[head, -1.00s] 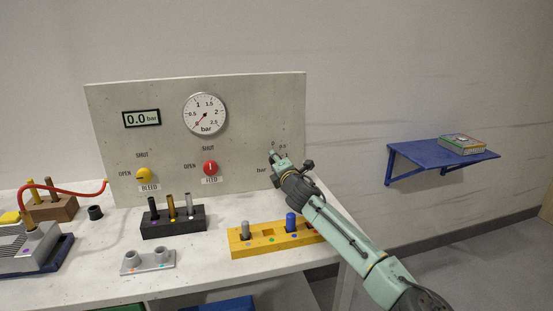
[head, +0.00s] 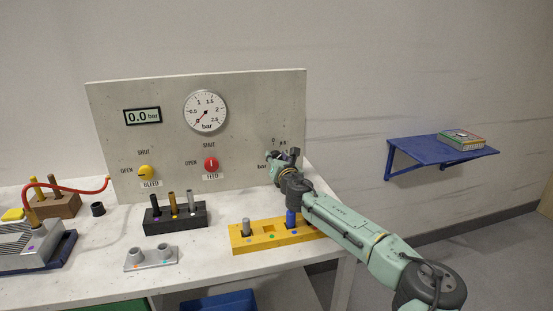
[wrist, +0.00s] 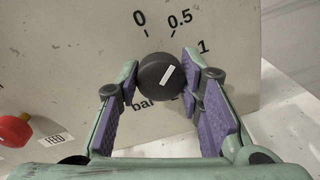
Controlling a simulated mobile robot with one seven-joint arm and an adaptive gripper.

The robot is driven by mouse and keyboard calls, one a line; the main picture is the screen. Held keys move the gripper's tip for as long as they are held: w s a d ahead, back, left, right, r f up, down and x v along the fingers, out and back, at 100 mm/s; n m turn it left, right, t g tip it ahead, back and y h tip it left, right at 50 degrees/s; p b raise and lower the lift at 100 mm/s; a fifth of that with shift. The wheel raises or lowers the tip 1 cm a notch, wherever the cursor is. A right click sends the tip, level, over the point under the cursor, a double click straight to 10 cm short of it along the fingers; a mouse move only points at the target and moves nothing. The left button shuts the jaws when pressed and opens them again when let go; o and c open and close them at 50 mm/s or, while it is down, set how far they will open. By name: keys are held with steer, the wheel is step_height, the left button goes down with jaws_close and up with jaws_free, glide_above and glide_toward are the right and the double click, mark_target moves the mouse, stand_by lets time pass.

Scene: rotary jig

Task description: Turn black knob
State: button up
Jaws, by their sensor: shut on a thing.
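The black knob (wrist: 160,78) sits on the grey panel among the printed marks 0, 0.5, 1 and "bar". Its white pointer line slants up and right, toward the 0.5 mark. My gripper (wrist: 160,84) has its purple-padded fingers on either side of the knob and is shut on it. In the head view my gripper (head: 281,160) is at the panel's right part and hides most of the knob.
The panel (head: 240,110) also carries a red FEED knob (head: 211,165), a yellow BLEED knob (head: 145,172), a dial gauge (head: 205,112) and a display (head: 142,116) reading 0.0 bar. A yellow block (head: 262,240) with pegs stands below my arm.

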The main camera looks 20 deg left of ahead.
steer(key=shift+n, duration=0.4)
steer(key=o, duration=1.2)
steer(key=shift+c, duration=0.2)
steer(key=v, duration=1.2)
steer(key=shift+f, duration=0.1)
